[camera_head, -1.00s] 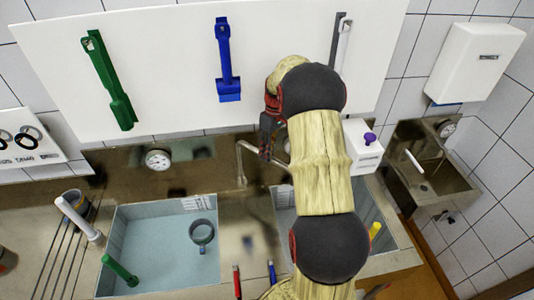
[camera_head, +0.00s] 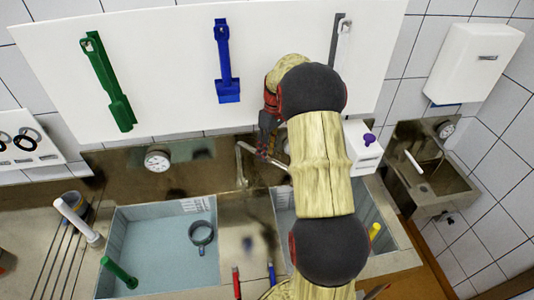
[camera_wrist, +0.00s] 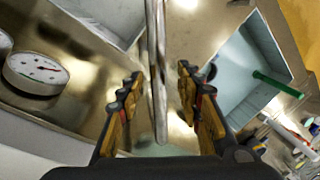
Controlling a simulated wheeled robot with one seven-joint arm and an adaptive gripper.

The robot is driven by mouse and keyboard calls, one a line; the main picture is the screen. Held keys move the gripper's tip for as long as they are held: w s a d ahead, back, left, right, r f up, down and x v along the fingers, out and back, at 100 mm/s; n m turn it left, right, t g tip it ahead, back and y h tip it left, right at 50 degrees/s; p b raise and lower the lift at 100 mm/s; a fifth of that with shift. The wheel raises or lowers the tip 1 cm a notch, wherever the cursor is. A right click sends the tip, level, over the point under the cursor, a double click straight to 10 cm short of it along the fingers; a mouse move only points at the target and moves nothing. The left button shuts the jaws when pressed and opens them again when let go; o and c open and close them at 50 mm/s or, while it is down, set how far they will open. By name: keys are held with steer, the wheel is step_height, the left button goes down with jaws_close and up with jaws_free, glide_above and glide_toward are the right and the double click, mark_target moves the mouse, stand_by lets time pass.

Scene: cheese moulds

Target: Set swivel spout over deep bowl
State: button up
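The swivel spout (camera_head: 246,150) is a thin metal pipe on the ledge between the two sink bowls, its arm reaching right toward the right bowl. The left bowl (camera_head: 128,225) is fully in view. The right bowl (camera_head: 385,222) is partly hidden behind my arm. I cannot tell which is deeper. My gripper (camera_head: 264,152) is at the spout. In the wrist view my gripper (camera_wrist: 159,76) has its fingers apart, one on each side of the spout pipe (camera_wrist: 157,60), with visible gaps. The left bowl also shows there at the right (camera_wrist: 238,70).
A grey ring-like item (camera_head: 201,237) and a green-handled tool (camera_head: 118,270) are in the left bowl. A dial gauge (camera_head: 157,160) is behind it. A white box (camera_head: 362,148) stands right of my arm. Green (camera_head: 108,80) and blue (camera_head: 224,60) tools hang on the backboard.

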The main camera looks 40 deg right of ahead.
step_height(320, 180, up, 9)
stand_by(0.3)
steer(key=shift+f, duration=0.1)
steer(key=shift+c, duration=0.4)
